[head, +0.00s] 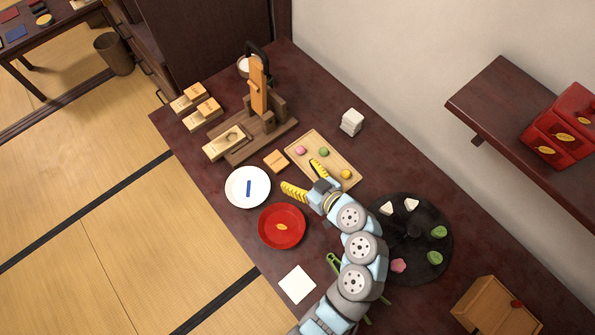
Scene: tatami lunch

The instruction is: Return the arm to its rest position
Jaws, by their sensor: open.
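My gripper (306,180) is at the end of my arm, which reaches up from the bottom of the head view over the dark red table (205,105). Its two yellow ridged fingers are spread apart with nothing between them. One finger is near the right side of the white plate (261,179). The other overlaps the wooden tray (300,138) in the picture. The gap in height between the fingers and the table cannot be told.
The tray holds pink, green and yellow balls. A red plate (270,237) is left of my arm; a dark round platter (420,268) with small pieces is right. A wooden press (259,90) stands behind. A shelf (489,98) with red boxes juts from the right wall.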

